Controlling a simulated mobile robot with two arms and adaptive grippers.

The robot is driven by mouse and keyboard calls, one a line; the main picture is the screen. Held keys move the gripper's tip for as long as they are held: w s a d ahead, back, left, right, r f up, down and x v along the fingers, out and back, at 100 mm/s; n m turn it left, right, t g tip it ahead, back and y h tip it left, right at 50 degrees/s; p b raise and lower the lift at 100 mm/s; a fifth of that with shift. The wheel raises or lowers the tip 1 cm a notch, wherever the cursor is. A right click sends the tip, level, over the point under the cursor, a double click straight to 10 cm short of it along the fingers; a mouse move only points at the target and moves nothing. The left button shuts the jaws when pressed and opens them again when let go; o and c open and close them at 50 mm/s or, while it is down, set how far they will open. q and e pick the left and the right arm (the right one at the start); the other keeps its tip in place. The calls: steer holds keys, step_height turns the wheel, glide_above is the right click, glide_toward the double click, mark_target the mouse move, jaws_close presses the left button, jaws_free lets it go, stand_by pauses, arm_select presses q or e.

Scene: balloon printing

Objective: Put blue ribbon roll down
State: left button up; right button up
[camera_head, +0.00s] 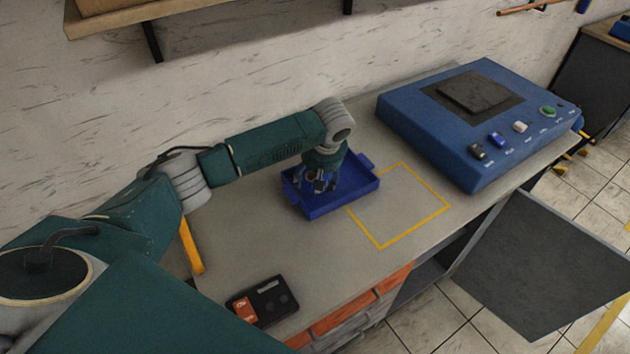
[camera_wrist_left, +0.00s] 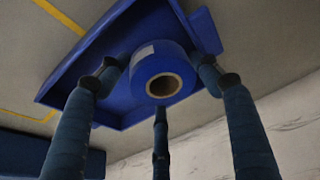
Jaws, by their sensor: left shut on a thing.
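The blue ribbon roll (camera_wrist_left: 163,72) shows in the left wrist view, with its brown cardboard core facing the camera. It is inside or just above the blue tray (camera_wrist_left: 68,75); I cannot tell whether it touches the tray floor. My left gripper (camera_head: 318,184) reaches down into the tray (camera_head: 352,190) in the head view. In the left wrist view the fingers of my left gripper (camera_wrist_left: 160,85) stand around the roll and are shut on it. In the head view the roll is mostly hidden by the gripper. My right gripper is not in view.
A yellow taped square (camera_head: 400,205) lies on the grey counter, right of the tray and partly covered by it. A large blue machine (camera_head: 480,120) with buttons stands behind right. A small black and red device (camera_head: 264,302) lies near the front edge.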

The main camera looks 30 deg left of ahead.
arm_select(q)
step_height(320, 180, down, 2)
steer(key=shift+w+f, duration=0.1)
steer(key=shift+f, duration=0.05)
steer(key=shift+s+f, duration=0.25)
steer(key=shift+f, duration=0.15)
steer(key=o, duration=1.3)
steer(key=shift+c, duration=0.2)
steer(key=shift+f, duration=0.15)
steer(key=shift+w, duration=0.1)
